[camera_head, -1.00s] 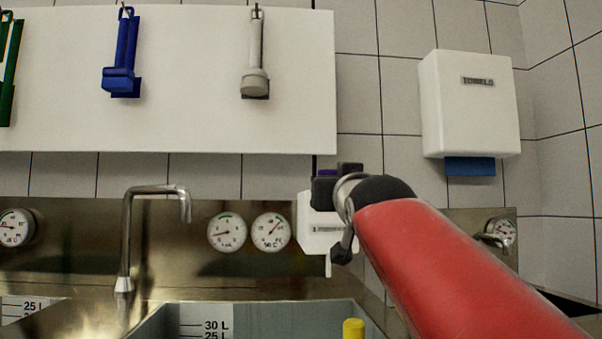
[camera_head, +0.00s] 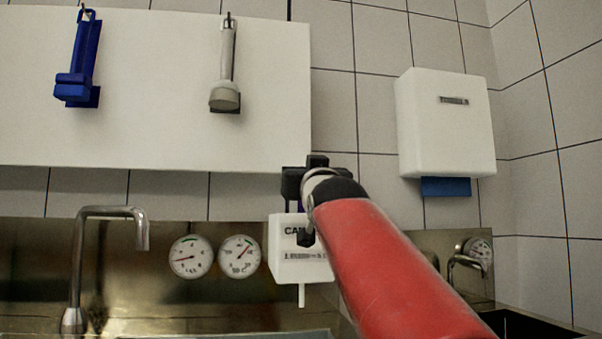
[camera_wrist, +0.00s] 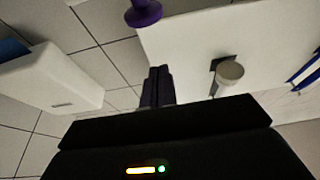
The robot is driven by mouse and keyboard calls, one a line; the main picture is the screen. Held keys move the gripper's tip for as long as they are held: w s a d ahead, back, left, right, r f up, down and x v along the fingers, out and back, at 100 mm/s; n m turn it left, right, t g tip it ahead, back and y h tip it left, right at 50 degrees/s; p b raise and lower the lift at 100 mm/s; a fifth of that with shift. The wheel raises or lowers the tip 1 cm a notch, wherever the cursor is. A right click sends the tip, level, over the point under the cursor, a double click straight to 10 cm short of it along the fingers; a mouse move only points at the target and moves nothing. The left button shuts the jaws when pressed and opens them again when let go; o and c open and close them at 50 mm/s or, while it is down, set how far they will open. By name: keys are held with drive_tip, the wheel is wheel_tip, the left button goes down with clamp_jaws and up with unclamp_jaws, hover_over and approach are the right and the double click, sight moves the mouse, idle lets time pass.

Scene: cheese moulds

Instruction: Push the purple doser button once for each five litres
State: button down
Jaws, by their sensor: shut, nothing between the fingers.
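The doser is a white box (camera_head: 287,262) with dark lettering and a short white spout, on the steel wall panel in the head view. Its purple button (camera_wrist: 143,12) shows at the top edge of the wrist view, a round cap on a narrower stem. In the head view only a purple sliver shows beside my gripper (camera_head: 308,178). My gripper is at the doser's top and covers part of it. In the wrist view its dark fingers (camera_wrist: 157,76) are together and empty, with a visible gap between them and the button.
Two round gauges (camera_head: 190,257) and a steel tap (camera_head: 110,213) are left of the doser. A white towel dispenser (camera_head: 445,125) hangs at the right. A white board (camera_head: 160,110) holds blue and grey tools. The sink's level marks are out of view.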

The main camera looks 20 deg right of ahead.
drive_tip(key=p+x, duration=0.2)
drive_tip(key=x, duration=0.4)
drive_tip(key=shift+w, duration=0.2)
drive_tip(key=f, duration=0.1)
drive_tip(key=f+b, duration=0.1)
drive_tip(key=f, duration=0.1)
drive_tip(key=shift+s, duration=0.2)
drive_tip(key=shift+f+b, duration=0.4)
drive_tip(key=shift+f, duration=0.1)
drive_tip(key=shift+f, duration=0.1)
wheel_tip(320, 180, down, 3)
drive_tip(key=b, duration=0.3)
drive_tip(key=shift+w, duration=0.1)
